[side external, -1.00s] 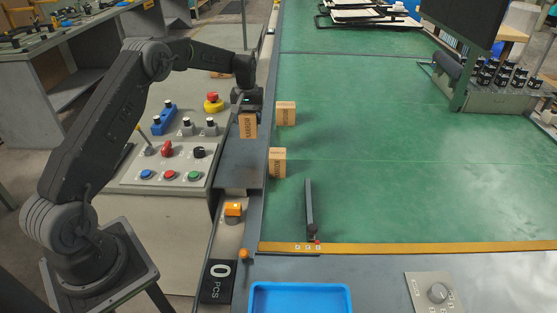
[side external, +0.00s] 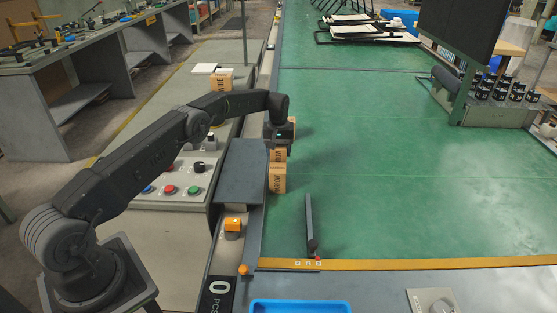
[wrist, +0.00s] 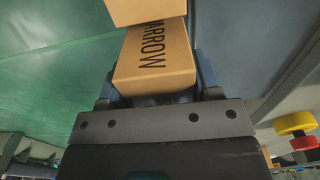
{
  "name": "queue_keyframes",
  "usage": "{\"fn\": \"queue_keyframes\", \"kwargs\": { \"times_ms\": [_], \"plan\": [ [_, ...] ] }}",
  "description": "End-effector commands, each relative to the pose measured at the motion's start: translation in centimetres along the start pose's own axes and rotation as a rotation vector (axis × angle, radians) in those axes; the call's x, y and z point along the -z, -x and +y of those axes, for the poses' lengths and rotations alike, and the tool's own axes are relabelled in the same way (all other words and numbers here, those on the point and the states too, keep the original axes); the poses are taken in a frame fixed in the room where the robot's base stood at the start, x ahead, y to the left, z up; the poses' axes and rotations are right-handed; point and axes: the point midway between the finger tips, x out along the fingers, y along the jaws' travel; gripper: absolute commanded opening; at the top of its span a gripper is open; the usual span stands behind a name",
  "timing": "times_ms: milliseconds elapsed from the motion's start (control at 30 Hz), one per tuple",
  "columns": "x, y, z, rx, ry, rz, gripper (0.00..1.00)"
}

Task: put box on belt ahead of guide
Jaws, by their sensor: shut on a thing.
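My gripper (side external: 280,140) is shut on a small cardboard box (wrist: 155,58) with ARROW lettering visible. In the side view this held box (side external: 279,155) is over the left edge of the green belt (side external: 400,190). I cannot tell whether it touches the belt. A second box (side external: 277,179) stands just in front of it on the belt's left edge. A third box (side external: 293,125) is partly hidden behind my gripper. In the wrist view another box (wrist: 145,10) lies close past the held one. The dark guide bar (side external: 310,225) stands on the belt nearer the front.
A grey plate (side external: 245,170) and a button panel (side external: 165,195) lie left of the belt. Another box (side external: 220,80) sits on the bench behind. A blue tray (side external: 300,306) is at the front. The belt's middle is clear.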

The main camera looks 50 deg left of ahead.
Motion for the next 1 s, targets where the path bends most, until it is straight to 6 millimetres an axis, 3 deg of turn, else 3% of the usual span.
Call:
{"fn": "queue_keyframes", "kwargs": {
  "times_ms": [300, 700, 733, 1000],
  "plan": [
    [-0.1, -3.8, 0.0, 0.0, 0.0, -0.001, 0.26],
    [0.0, -4.3, 0.0, -0.001, 0.0, 0.001, 0.26],
    [0.0, -4.3, 0.0, 0.0, 0.0, 0.0, 0.6],
    [0.0, -4.3, 0.0, 0.0, 0.0, 0.0, 0.84]
  ]
}}
